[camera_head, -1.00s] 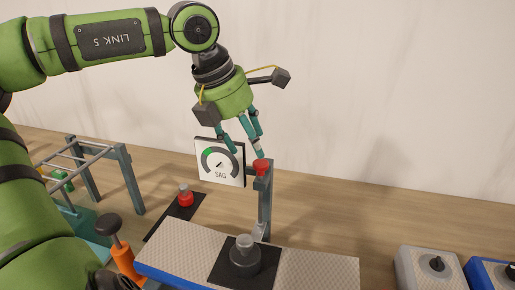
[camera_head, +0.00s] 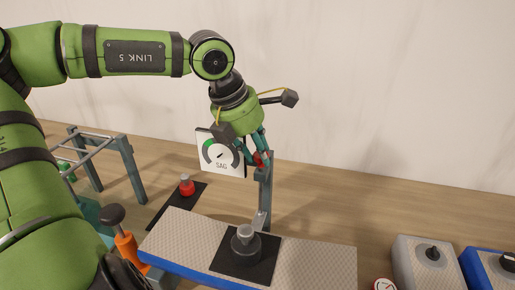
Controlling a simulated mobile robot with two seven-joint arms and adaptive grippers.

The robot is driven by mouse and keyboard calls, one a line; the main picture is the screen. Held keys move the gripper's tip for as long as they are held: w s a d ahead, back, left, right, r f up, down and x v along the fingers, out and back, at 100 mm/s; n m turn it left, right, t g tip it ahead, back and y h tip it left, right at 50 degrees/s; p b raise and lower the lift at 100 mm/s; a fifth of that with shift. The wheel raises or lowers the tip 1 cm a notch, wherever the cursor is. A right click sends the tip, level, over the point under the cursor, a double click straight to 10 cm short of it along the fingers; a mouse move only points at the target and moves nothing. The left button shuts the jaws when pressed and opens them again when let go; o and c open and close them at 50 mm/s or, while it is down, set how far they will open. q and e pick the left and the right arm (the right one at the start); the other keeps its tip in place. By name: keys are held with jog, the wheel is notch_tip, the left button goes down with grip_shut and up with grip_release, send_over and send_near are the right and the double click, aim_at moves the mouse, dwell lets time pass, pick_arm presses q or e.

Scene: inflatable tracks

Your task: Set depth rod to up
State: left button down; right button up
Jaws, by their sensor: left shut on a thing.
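The depth rod appears to be the grey upright post (camera_head: 264,195) with a red top (camera_head: 258,158), standing behind the textured track. My left gripper (camera_head: 260,160) points down and is shut on the red top; its teal fingers partly hide it. The white SAG gauge (camera_head: 222,155) with a green arc stands just left of the fingers. Its needle is small. My right gripper is not in view.
A black valve-like cap (camera_head: 244,245) sits on the textured track (camera_head: 185,235). A red knob (camera_head: 186,186) on a black plate lies left. An orange-handled pump (camera_head: 126,250), a grey frame (camera_head: 130,170) and grey and blue boxes (camera_head: 425,265) with knobs stand around. The back right table is clear.

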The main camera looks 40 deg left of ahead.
pick_arm(q)
notch_tip(320, 180, up, 5)
jog(key=shift+f+p, duration=0.15)
jog(key=shift+p, duration=0.9)
jog(key=shift+w, duration=0.2)
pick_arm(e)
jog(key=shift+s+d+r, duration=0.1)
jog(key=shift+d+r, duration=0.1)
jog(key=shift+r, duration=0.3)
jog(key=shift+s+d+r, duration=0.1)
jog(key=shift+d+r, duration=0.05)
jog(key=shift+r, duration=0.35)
pick_arm(q)
jog(key=c, duration=0.9)
grip_release()
jog(key=shift+s, duration=0.1)
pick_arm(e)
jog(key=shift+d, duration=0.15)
pick_arm(q)
jog(key=v, duration=1.2)
jog(key=shift+s, duration=0.15)
